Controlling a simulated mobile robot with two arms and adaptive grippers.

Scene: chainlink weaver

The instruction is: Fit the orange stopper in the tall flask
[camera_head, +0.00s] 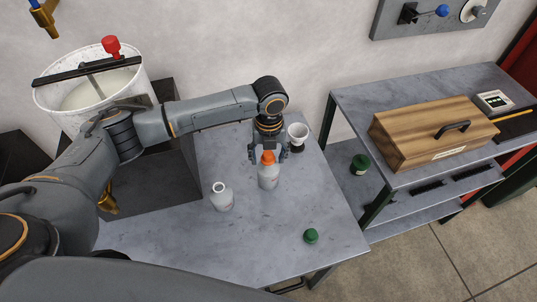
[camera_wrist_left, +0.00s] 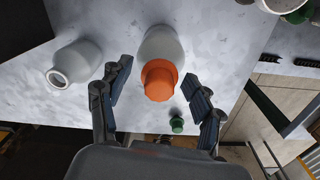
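The orange stopper (camera_head: 268,157) sits at the mouth of a white flask (camera_head: 268,179) standing on the grey table. In the left wrist view the stopper (camera_wrist_left: 160,80) covers the mouth of the flask (camera_wrist_left: 161,43) and looks in line with it. How deep it sits cannot be told. My left gripper (camera_head: 268,151) is around the stopper from above, with its fingers (camera_wrist_left: 156,92) spread and a clear gap on both sides. A second white flask (camera_head: 221,197) stands to the left with its mouth open; it also shows in the left wrist view (camera_wrist_left: 75,62). My right gripper is not in view.
A green stopper (camera_head: 311,236) lies near the table's front right. A white cup (camera_head: 297,133) on a dark base stands right behind the flask. A white bucket (camera_head: 60,105) stands at the left. A shelf (camera_head: 360,95) with a wooden box (camera_head: 425,135) is at the right.

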